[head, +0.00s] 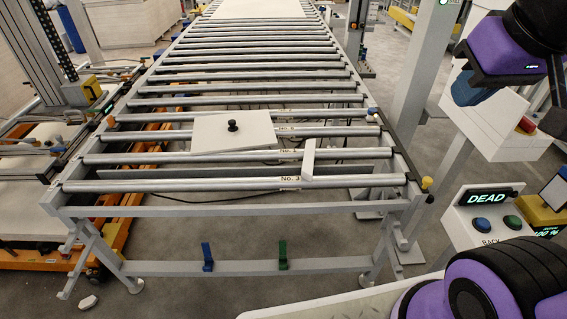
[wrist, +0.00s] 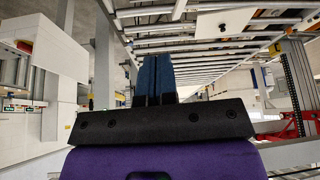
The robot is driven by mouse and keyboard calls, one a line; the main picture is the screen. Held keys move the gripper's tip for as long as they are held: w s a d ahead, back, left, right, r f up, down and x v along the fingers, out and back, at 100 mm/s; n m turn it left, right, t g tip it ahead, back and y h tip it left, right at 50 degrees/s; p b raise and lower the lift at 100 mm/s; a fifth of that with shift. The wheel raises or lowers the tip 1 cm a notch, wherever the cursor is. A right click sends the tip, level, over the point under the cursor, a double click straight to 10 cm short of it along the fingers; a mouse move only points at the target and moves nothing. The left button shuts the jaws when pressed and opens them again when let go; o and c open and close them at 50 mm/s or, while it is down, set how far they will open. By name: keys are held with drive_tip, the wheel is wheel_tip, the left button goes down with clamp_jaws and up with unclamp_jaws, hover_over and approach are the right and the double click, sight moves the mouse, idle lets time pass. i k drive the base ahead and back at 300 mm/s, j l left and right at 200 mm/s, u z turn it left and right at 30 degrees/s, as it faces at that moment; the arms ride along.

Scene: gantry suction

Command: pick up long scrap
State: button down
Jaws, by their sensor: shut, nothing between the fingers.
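A narrow pale strip (head: 308,160), which may be the long scrap, lies across the front rollers of the conveyor, right of centre. A pale square board (head: 235,131) with a black knob (head: 232,125) lies on the rollers to its left. My gripper (head: 470,90) is at the upper right in the head view, away from the conveyor and touching neither piece. In the wrist view its blue fingers (wrist: 154,78) are together with nothing between them. I cannot make out the strip for certain in the wrist view.
The roller conveyor (head: 236,186) has open gaps between rollers and labels near its front. A control box (head: 487,222) reading "DEAD" with blue and green buttons stands right. A grey post (head: 408,80) rises beside the conveyor. A large pale sheet (head: 258,9) lies at the far end.

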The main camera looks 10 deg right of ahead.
sight(308, 158)
drive_tip(key=i+j+z, duration=0.25)
drive_tip(key=j, duration=0.2)
drive_tip(key=i+j+z, duration=0.1)
drive_tip(key=j+z, duration=0.15)
drive_tip(key=j, duration=0.25)
drive_tip(key=i+j+z, duration=0.25)
drive_tip(key=j, duration=0.3)
drive_tip(key=j+z, duration=0.25)
drive_tip(key=j, duration=0.25)
drive_tip(key=k, duration=0.05)
